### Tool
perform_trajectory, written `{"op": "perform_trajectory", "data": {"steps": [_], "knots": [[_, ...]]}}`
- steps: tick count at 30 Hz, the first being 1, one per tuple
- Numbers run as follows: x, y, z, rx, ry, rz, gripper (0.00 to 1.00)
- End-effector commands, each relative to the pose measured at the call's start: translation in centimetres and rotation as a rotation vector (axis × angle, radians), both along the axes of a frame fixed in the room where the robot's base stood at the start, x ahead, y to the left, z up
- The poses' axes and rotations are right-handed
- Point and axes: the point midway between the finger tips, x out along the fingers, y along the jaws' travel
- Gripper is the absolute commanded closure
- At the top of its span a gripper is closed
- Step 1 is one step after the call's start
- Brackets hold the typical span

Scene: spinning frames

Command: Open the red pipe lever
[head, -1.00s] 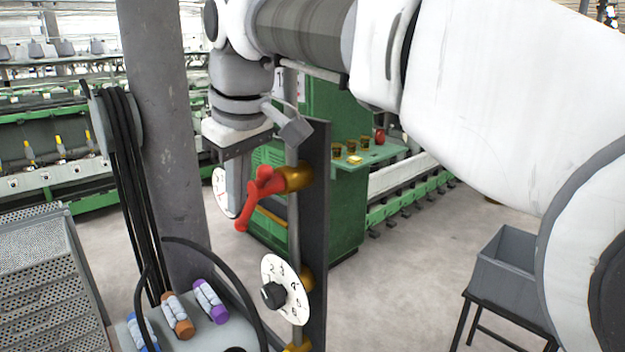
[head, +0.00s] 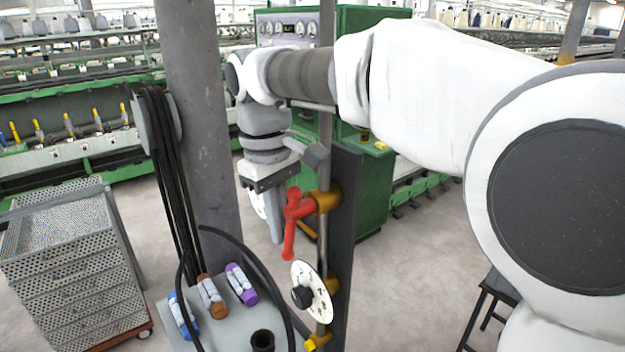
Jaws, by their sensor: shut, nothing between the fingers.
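The red pipe lever (head: 291,223) sits on a brass valve (head: 327,202) on a vertical pipe in front of a dark upright board (head: 345,230). Its handle hangs down, nearly vertical. My gripper (head: 277,238) points down just left of the lever, its fingers together and empty. A small gap seems to show between the fingers and the handle, but I cannot tell whether they touch.
A white dial with a black knob (head: 302,298) is lower on the board. A grey table (head: 222,335) holds several coloured rolls. Black cables (head: 170,190) hang by the grey column (head: 200,120). A perforated metal cart (head: 75,270) stands at left. Green machinery stands behind.

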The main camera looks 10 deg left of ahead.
Motion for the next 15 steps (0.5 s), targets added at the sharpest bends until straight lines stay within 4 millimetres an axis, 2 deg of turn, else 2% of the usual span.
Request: {"op": "perform_trajectory", "data": {"steps": [15], "knots": [[-0.24,-0.34,-0.27,-0.074,0.058,0.0,1.0]]}}
